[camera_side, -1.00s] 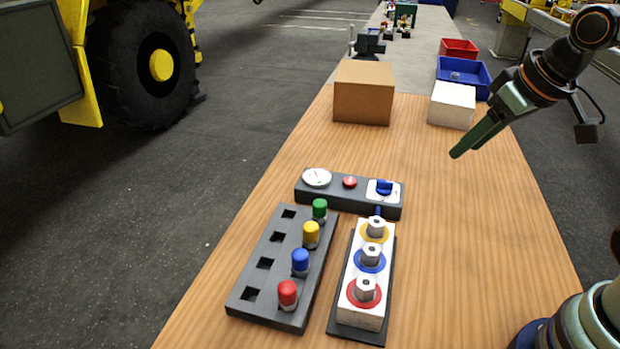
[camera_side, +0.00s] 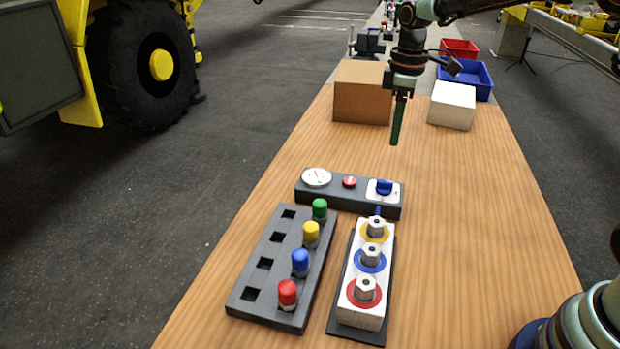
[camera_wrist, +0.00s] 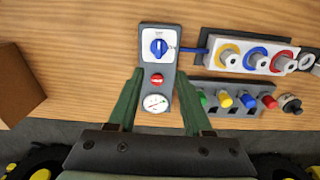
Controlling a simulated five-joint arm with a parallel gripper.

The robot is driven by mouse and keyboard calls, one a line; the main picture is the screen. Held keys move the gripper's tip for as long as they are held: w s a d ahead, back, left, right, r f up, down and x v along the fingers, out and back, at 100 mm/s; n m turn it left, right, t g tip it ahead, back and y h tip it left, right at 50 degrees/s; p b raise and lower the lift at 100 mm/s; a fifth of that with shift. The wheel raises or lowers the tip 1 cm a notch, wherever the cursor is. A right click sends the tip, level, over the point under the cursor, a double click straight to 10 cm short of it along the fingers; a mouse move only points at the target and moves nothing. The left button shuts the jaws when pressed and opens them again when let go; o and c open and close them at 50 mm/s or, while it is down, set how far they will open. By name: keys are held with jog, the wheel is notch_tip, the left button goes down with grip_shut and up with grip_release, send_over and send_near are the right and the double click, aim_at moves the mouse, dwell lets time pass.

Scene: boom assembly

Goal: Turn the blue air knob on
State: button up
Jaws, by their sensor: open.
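The blue air knob (camera_side: 384,187) sits on a white plate at the right end of a dark grey panel (camera_side: 335,192). The knob also shows in the wrist view (camera_wrist: 158,47), its grip ridge upright in that picture. The same panel carries a red button (camera_side: 349,182) and a round white gauge (camera_side: 317,177). My gripper (camera_side: 396,141) hangs above the table, pointing down, above and behind the panel in the side view.
A dark rack (camera_side: 262,262) with green, yellow, blue and red caps stands in front of the panel. Beside it is a white block (camera_side: 353,300) with ringed fittings. A cardboard box (camera_side: 362,95) and a white box (camera_side: 452,105) stand behind.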

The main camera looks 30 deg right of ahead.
aim_at(386, 181)
jog(key=f, duration=1.3)
jog(key=shift+w+f, duration=0.1)
jog(key=shift+w, duration=0.2)
grip_shut()
